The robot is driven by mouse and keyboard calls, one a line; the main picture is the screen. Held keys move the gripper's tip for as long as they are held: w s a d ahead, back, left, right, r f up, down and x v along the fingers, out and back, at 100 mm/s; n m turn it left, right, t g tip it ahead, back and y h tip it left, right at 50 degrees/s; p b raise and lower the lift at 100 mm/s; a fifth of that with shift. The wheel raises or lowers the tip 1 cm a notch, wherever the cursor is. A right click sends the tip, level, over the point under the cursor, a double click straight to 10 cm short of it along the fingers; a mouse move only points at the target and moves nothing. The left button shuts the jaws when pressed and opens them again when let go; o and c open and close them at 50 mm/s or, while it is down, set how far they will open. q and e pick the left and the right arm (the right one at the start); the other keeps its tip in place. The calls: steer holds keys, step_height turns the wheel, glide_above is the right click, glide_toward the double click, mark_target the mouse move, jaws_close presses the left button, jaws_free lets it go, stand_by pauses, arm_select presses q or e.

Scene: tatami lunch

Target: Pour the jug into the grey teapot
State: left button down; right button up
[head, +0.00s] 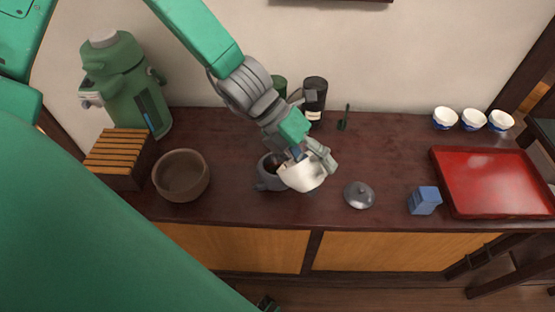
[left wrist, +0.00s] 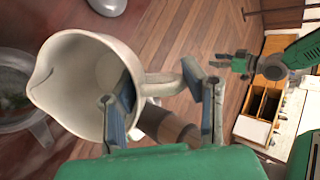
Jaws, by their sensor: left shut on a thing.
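My left gripper (head: 312,160) is shut on the handle side of the white jug (head: 302,175). The jug is held above the counter, just right of the open grey teapot (head: 268,181), partly overlapping it in the head view. In the left wrist view the jug (left wrist: 78,80) is tilted, its spout toward the teapot (left wrist: 38,130) at the left edge. No stream of liquid is visible. The teapot's inside is only partly visible. A grey lid (head: 359,195) lies on the counter to the right. My right gripper (left wrist: 236,63) appears open and empty, far off in the left wrist view.
A brown bowl (head: 181,176), slatted wooden box (head: 118,158) and green dispenser (head: 125,85) stand left. A blue box (head: 424,201), red tray (head: 492,180) and white cups (head: 473,120) are right. Counter between lid and cups is clear.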

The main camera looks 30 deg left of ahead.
arm_select(q)
steer(key=shift+w+a+r+h, duration=0.3)
steer(key=shift+a+r+h, duration=0.4)
steer(key=shift+a+h, duration=0.25)
stand_by(0.6)
steer(key=shift+a+r+n+h+b, duration=0.1)
steer(key=shift+a+n+h+b, duration=0.05)
steer(key=shift+n+h+b, duration=0.2)
